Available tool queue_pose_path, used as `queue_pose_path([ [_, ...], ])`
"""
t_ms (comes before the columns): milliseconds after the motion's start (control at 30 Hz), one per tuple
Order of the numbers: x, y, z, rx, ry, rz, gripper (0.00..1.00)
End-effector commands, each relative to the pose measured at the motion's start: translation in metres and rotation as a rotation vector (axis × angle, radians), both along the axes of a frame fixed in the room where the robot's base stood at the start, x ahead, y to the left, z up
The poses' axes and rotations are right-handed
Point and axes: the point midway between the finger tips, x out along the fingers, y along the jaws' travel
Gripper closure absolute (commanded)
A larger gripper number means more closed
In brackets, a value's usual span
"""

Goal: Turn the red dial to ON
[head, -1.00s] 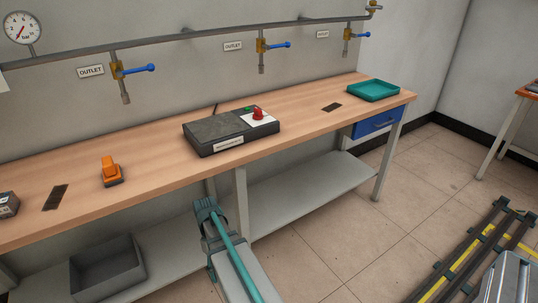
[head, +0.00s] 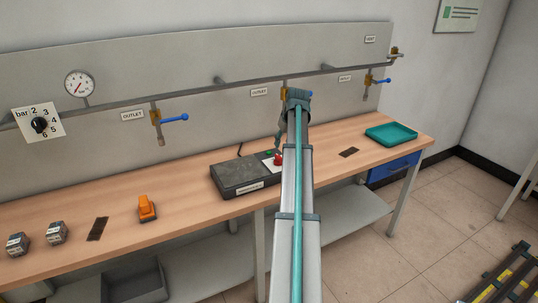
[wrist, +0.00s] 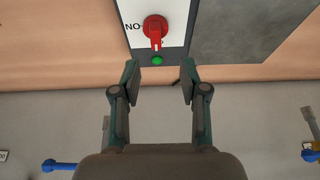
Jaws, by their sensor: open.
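The induction heater (head: 238,180) is a dark box on the wooden bench. The red dial (head: 278,160) sits on the white panel at its right end, partly behind my arm in the head view. In the wrist view the red dial (wrist: 155,28) shows near the top, with its pointer toward the green button (wrist: 158,60). Letters reading "NO" in this view are printed left of the dial. My gripper (wrist: 160,75) is open and empty, its fingers apart and just short of the dial in the picture. In the head view its fingers are mostly hidden by my arm.
An orange object (head: 147,209) lies left of the heater. A teal tray (head: 391,134) stands at the bench's right end. The outlet pipe (head: 215,86) with blue-handled valves runs along the wall behind.

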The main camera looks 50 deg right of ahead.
Motion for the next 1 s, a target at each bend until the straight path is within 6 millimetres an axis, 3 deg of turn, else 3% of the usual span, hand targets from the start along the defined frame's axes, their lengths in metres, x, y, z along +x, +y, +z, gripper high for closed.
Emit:
queue_pose_path([
  [167,0.003,-0.01,-0.002,-0.021,-0.014,-0.004,0.56],
  [700,0.032,-0.022,-0.079,-0.018,-0.011,-0.005,0.56],
  [1000,0.038,-0.024,-0.094,-0.019,-0.012,-0.004,0.56],
])
